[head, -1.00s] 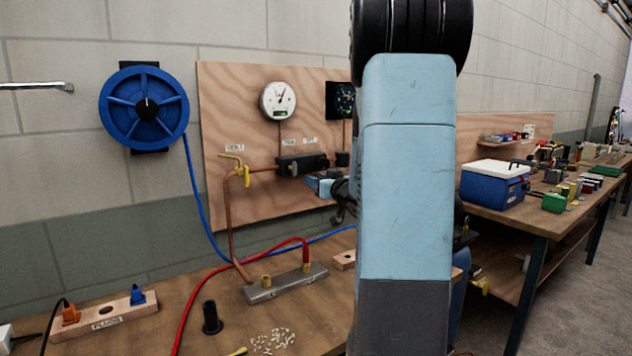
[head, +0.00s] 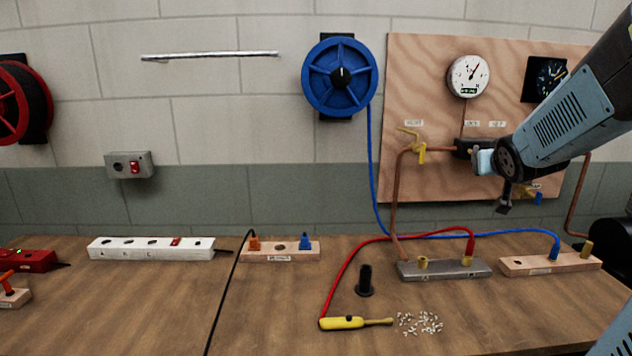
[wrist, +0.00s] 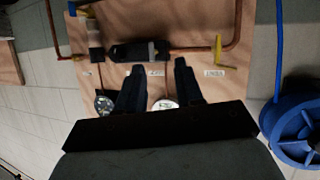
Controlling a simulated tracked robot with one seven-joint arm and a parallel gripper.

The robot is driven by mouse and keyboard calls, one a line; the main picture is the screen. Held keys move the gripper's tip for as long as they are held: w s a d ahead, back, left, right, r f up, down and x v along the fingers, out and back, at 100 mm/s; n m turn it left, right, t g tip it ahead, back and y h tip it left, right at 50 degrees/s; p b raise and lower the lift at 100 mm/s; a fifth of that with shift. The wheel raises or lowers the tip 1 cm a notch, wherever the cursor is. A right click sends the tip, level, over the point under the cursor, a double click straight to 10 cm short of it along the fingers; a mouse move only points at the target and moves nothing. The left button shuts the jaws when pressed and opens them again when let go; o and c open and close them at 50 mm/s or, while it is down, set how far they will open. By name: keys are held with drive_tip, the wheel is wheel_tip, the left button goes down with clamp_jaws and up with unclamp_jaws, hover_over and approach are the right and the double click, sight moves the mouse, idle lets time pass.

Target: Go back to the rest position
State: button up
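My gripper (wrist: 158,82) shows in the wrist view as two dark fingers spread apart with nothing between them. It is open. Behind the fingers is the wooden panel (wrist: 205,82) with its valves and gauge, seen upside down, and I see no contact with it. In the head view my arm reaches in from the right edge. Its end is in front of the wooden panel (head: 425,75), near the black valve block, and partly hides it. The fingers are hard to make out there.
Below, the workbench (head: 130,310) carries a metal manifold block (head: 440,270) with a red hose, a yellow-handled tool (head: 342,323), a black cylinder (head: 365,281), small pale pieces (head: 420,323) and a white power strip (head: 150,248). A blue reel (head: 318,76) hangs left of the panel.

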drive_tip(key=s+a+f+g+y, duration=0.1)
drive_tip(key=s+a+g, duration=0.1)
drive_tip(key=s+a, duration=0.3)
drive_tip(key=s+a+f+n+g+y, duration=0.1)
drive_tip(key=s+a, duration=0.4)
drive_tip(key=s, duration=0.6)
drive_tip(key=s+a+f+g+y, duration=0.1)
drive_tip(key=s+a+g, duration=0.3)
drive_tip(key=s, duration=0.4)
drive_tip(key=shift+s+a+f+n+y, duration=0.15)
drive_tip(key=shift+a+f+n+y, duration=0.2)
drive_tip(key=shift+a+f, duration=0.5)
drive_tip(key=shift+r, duration=0.1)
